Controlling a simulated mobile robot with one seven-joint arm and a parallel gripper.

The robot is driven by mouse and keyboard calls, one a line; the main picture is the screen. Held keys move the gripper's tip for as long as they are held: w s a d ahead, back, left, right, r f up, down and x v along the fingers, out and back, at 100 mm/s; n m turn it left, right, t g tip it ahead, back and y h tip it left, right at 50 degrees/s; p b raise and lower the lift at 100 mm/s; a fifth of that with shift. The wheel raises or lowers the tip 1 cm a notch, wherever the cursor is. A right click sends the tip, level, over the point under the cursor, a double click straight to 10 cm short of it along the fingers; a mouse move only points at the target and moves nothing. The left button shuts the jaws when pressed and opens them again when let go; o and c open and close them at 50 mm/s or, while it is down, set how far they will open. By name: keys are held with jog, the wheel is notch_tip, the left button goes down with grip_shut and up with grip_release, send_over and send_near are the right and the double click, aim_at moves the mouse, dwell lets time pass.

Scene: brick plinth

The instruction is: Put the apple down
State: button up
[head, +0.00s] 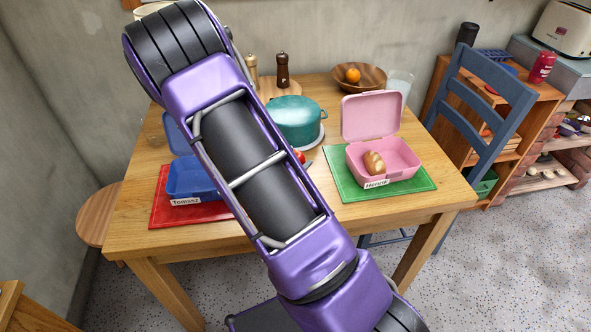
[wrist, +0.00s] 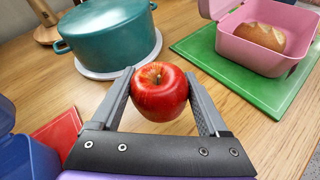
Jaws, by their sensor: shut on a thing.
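In the wrist view a red apple (wrist: 159,93) sits between the two fingers of my gripper (wrist: 162,98), which is shut on it. The wooden table top lies behind and below it; I cannot tell whether the apple touches the wood. In the head view my arm hides most of the gripper, and only a small red part of the apple (head: 300,156) shows beside the arm. The apple is between the blue lunchbox (head: 186,180) on the left and the pink lunchbox (head: 408,158) on the right.
The pink box holds a bread roll (head: 374,163) and stands on a green mat (head: 345,190). The blue box stands on a red mat (head: 165,213). A teal pot (head: 296,120) is behind the apple. A wooden bowl (head: 373,82) stands farther back. Bare wood separates the mats.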

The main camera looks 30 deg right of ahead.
jog(key=shift+f, duration=1.65)
jog(key=shift+f+b, duration=0.1)
jog(key=shift+b, duration=0.2)
jog(key=shift+f, duration=0.15)
jog(key=o, duration=1.3)
jog(key=shift+r, duration=0.2)
